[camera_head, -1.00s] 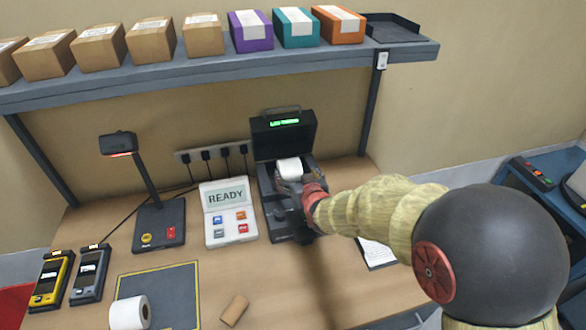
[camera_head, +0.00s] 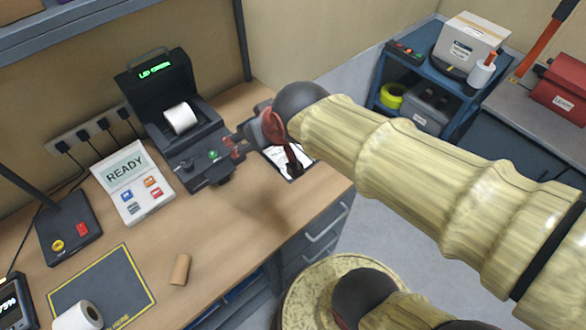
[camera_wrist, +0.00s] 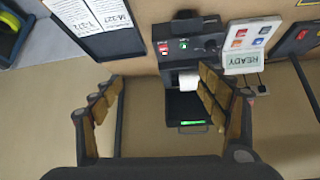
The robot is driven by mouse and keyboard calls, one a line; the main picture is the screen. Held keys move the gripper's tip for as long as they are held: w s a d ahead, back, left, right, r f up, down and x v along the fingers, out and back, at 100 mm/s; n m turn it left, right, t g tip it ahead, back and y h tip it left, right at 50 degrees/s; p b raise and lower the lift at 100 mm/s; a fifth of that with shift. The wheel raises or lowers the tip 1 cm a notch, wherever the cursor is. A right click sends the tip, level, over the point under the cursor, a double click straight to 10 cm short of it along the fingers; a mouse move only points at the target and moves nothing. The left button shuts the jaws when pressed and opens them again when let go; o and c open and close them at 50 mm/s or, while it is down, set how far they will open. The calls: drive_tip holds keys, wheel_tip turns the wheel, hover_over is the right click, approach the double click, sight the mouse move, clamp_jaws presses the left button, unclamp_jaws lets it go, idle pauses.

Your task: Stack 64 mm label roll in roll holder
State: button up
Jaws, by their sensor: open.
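A white label roll (camera_head: 181,118) sits in the open label printer (camera_head: 187,166), below its raised lid with green lettering. It shows between printer and lid in the wrist view (camera_wrist: 188,80), partly behind one finger. The printer bay is the only roll holder I can make out. My gripper (camera_head: 243,137) is at the printer's right side, apart from the roll. In the wrist view its fingers (camera_wrist: 161,80) are spread wide with nothing held between them. I cannot read either roll's width.
A brown cardboard core (camera_head: 180,269) lies on the bench (camera_head: 235,225) beside a yellow-edged dark mat (camera_head: 108,275). A READY panel (camera_head: 132,182) stands left of the printer. A paper sheet (camera_head: 283,157) lies right of it. A blue cart (camera_head: 432,60) stands at the back right.

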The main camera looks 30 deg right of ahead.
drive_tip(key=s+d+g, duration=0.2)
drive_tip(key=s, duration=1)
drive_tip(key=shift+s+d+m+h, duration=0.15)
drive_tip(key=shift+s+m+h, duration=0.05)
drive_tip(key=shift+m+h, duration=0.1)
